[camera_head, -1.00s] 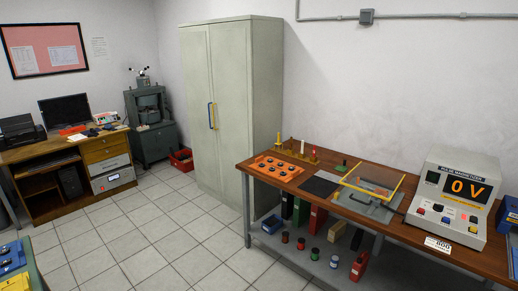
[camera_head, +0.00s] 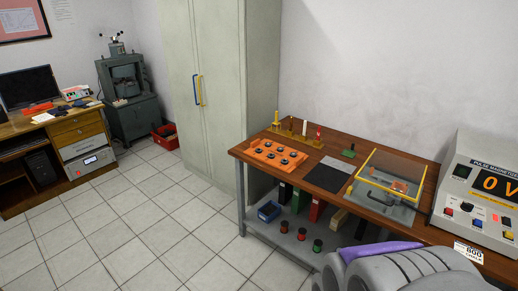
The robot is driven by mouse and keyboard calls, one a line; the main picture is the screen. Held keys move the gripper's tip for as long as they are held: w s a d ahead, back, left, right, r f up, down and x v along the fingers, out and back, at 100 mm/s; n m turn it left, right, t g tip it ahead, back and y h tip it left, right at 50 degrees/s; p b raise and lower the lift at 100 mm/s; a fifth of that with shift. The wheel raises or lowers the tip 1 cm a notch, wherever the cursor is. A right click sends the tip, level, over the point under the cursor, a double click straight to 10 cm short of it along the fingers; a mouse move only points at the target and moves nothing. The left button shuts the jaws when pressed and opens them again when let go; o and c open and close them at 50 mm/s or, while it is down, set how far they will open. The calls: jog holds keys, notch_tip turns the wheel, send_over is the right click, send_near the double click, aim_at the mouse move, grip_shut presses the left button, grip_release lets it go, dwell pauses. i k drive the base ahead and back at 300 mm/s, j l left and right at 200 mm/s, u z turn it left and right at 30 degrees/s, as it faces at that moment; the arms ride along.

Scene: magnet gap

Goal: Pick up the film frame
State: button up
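A yellow-rimmed frame with a clear sheet (camera_head: 388,190), which looks like the film frame, is on the right part of the wooden bench. It appears tilted above a grey metal fixture (camera_head: 380,205) with a dark handle; part of the fixture shows through the sheet. A grey rounded part of my arm with a purple strip fills the bottom right, in front of the bench's lower shelf and apart from the frame in the picture. My gripper's fingers are not seen.
The magnetizer box (camera_head: 480,200) reading 0 V stands right of the frame. To its left are a dark mat (camera_head: 328,176), an orange tray (camera_head: 277,155) and several upright coloured pieces. The tiled floor (camera_head: 170,220) left of the bench is clear.

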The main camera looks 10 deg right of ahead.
aim_at(351, 154)
jog(key=i+z, duration=0.25)
jog(key=z, duration=0.15)
jog(key=i+z, duration=0.2)
jog(key=z, duration=0.2)
jog(key=i+j+z, duration=0.2)
jog(key=z, duration=0.2)
jog(key=i+j+z, duration=0.15)
jog(key=i+j, duration=0.6)
jog(key=i+j+z, duration=0.15)
jog(key=i+j, duration=0.6)
jog(key=j, duration=0.15)
